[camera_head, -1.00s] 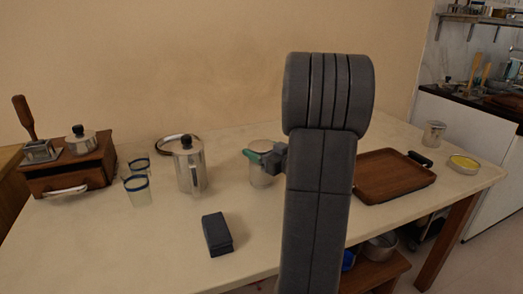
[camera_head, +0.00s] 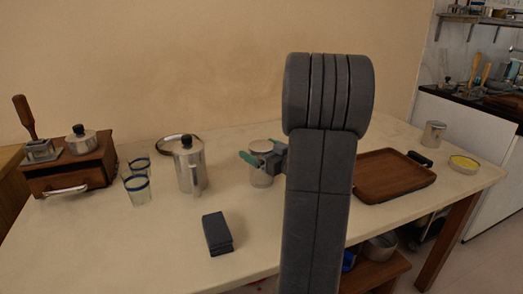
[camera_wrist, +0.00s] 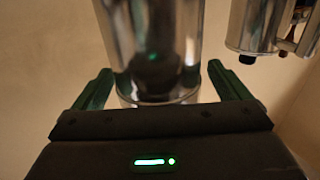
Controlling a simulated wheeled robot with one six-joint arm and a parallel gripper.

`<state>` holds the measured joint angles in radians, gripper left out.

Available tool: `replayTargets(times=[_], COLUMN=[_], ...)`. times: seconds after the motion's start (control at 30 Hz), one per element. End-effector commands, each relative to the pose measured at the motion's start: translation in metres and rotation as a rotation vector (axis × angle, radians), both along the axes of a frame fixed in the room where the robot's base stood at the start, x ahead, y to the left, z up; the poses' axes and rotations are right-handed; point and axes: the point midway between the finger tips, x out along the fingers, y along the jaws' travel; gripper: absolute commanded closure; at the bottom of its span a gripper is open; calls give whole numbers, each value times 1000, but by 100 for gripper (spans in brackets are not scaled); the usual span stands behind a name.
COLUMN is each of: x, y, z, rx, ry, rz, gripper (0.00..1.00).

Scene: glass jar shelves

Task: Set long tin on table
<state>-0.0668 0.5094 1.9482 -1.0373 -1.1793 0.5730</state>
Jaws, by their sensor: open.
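A shiny metal tin (camera_head: 261,178), which I take for the long tin, stands upright on the cream table (camera_head: 130,255), left of my arm. My gripper (camera_head: 259,153) is at the tin's upper part with its green fingers spread. In the wrist view the tin (camera_wrist: 152,40) fills the space between the two fingers, with a narrow gap showing on each side. My gripper (camera_wrist: 160,78) is open and not clamped on it. My arm hides part of the table behind it.
A metal pot (camera_head: 190,168) with a black knob and blue-rimmed glasses (camera_head: 138,190) stand to the left. A dark block (camera_head: 217,233) lies in front. A brown tray (camera_head: 395,176), another tin (camera_head: 433,134) and a yellow-topped dish (camera_head: 464,164) are on the right.

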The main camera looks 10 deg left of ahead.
Motion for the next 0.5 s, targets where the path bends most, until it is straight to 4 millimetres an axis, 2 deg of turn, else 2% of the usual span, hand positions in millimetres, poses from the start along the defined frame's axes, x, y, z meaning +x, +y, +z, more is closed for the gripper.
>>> replayTargets(times=[0.03, 0.5], x=[-1, -7], y=[0, -11], z=[-8, -8], rx=[-1, 0], ry=[14, 14], rz=[0, -3], gripper=[4, 4])
